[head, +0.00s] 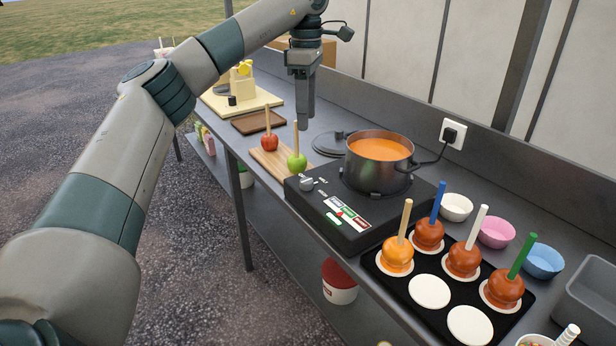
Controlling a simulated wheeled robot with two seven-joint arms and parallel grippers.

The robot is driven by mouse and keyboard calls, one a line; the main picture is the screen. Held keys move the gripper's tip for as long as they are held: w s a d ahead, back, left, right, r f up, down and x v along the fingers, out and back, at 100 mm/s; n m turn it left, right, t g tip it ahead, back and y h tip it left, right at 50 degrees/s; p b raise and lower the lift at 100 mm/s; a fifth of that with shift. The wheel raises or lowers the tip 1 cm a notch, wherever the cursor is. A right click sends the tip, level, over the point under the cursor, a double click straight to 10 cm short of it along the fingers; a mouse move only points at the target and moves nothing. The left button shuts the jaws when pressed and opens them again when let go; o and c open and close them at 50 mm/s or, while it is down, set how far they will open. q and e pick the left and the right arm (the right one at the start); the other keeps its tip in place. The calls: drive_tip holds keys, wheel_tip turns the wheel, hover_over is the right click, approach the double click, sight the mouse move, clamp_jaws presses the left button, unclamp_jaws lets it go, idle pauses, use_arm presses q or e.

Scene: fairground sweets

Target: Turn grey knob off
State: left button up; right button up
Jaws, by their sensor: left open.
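The grey knob (307,184) sits on the left part of the black burner's (362,221) sloped top, near small white lettering. A coloured dial label and a lit green patch show on the burner's front. A dark pot (380,166) of orange caramel stands on the burner. My left gripper (305,118) points down above the counter, behind and above the knob, apart from it. It holds nothing that I can see. Its finger gap is hard to make out from this side. My right gripper is not in view.
A red apple (269,142) and a green apple (297,162) on sticks stand on a wooden board left of the burner. A pot lid (330,143) lies behind. A black tray (404,284) with several caramel apples is at front right. The pot's cable runs to a wall socket (452,134).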

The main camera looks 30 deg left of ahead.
use_arm(q)
hover_over(306, 181)
wheel_tip(306, 181, down, 10)
drive_tip(key=shift+r+p, duration=0.15)
drive_tip(key=shift+p, duration=0.3)
wheel_tip(306, 181, down, 7)
drive_tip(key=shift+w+p, duration=0.1)
drive_tip(key=shift+p, duration=0.35)
drive_tip(key=shift+f, duration=0.35)
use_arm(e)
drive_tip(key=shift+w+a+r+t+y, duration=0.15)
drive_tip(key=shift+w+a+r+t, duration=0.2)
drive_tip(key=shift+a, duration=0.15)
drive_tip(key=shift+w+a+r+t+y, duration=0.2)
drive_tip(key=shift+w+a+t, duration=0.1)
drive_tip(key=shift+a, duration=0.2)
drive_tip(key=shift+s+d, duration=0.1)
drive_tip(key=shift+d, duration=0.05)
use_arm(q)
drive_tip(key=c, duration=1)
drive_tip(key=shift+c, duration=0.2)
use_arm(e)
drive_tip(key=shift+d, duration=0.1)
